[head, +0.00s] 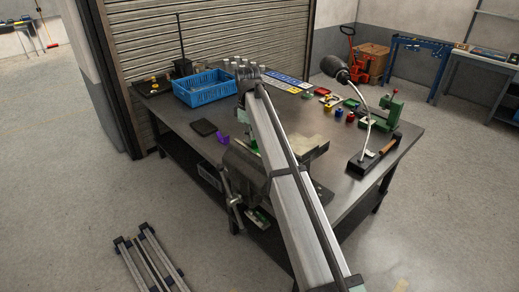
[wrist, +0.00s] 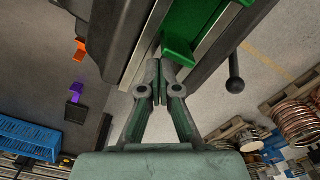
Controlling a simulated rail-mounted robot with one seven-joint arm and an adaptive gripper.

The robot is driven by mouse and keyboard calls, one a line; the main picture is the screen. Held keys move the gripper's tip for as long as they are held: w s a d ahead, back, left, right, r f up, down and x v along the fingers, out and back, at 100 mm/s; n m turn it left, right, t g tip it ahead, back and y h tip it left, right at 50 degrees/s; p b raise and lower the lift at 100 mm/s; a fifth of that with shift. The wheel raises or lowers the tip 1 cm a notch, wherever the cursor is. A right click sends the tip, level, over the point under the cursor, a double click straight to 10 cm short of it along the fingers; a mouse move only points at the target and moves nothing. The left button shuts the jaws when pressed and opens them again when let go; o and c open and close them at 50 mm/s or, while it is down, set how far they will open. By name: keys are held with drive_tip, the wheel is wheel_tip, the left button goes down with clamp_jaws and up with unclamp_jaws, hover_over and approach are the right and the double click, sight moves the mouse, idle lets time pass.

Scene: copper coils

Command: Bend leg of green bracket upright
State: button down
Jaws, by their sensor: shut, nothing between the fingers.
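The green bracket (wrist: 190,22) is in the wrist view at the top, between the metal jaws of a dark vise (wrist: 122,40). A lighter green leg (wrist: 178,52) of it sticks out toward my gripper. My gripper (wrist: 157,80) is shut and empty, with its fingertips just beside the leg's near end. I cannot tell whether they touch it. In the head view the vise (head: 243,170) stands at the table's near edge, partly behind my arm. My arm hides the gripper there and most of the bracket.
The vise handle (wrist: 235,76) juts out to the right. On the table (head: 190,130) are a blue crate (head: 204,88), a purple block (head: 222,138), a black pad (head: 203,127), a lamp (head: 365,130) and a green press (head: 391,107). Copper coils (wrist: 290,115) stand on pallets beyond.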

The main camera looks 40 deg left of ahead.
wheel_tip(320, 180, up, 7)
drive_tip(key=p, duration=0.3)
idle(0.5)
drive_tip(key=shift+f, duration=0.1)
